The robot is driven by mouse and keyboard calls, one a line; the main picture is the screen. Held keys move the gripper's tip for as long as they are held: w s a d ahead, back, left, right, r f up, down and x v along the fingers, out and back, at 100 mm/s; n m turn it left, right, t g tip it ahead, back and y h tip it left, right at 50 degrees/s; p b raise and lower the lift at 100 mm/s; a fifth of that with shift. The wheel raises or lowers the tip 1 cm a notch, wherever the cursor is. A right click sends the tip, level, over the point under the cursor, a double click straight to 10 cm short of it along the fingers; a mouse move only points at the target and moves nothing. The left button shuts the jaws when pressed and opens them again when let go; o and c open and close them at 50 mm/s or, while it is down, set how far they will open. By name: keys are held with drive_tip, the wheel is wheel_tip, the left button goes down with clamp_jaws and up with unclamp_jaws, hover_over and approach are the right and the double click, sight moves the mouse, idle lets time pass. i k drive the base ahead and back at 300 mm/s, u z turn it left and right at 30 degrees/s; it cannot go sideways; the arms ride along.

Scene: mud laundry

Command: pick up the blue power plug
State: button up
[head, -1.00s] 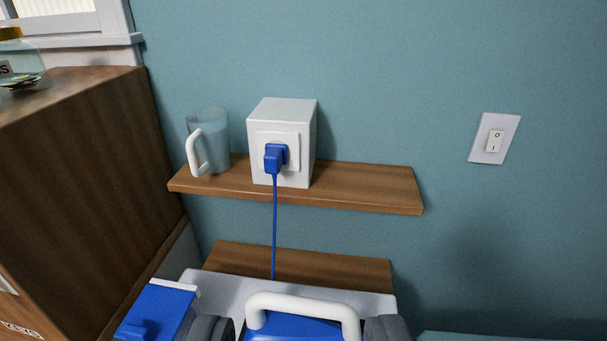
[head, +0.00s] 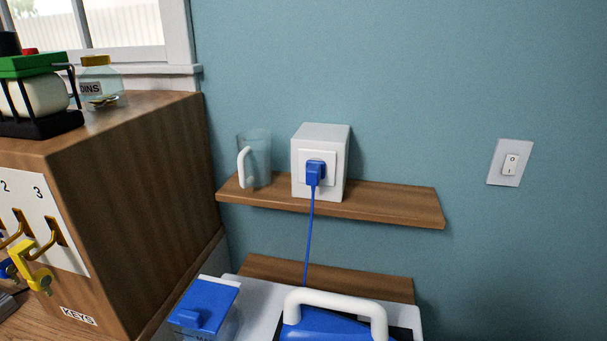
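The blue power plug (head: 315,172) sits in the socket on the front of a white box (head: 333,150). The box stands on a wooden wall shelf (head: 395,203). A blue cord (head: 308,240) hangs from the plug, passes in front of the shelf and drops behind the white appliance below. My gripper is not in view.
A clear jug (head: 258,160) with a white handle stands just left of the box. A blue-lidded container (head: 205,300) and a white handle (head: 335,300) are below. A wooden cabinet (head: 140,190) with key hooks fills the left. A light switch (head: 510,163) is at right.

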sight(315, 169)
drive_tip(key=i, duration=0.9)
drive_tip(key=z, duration=0.05)
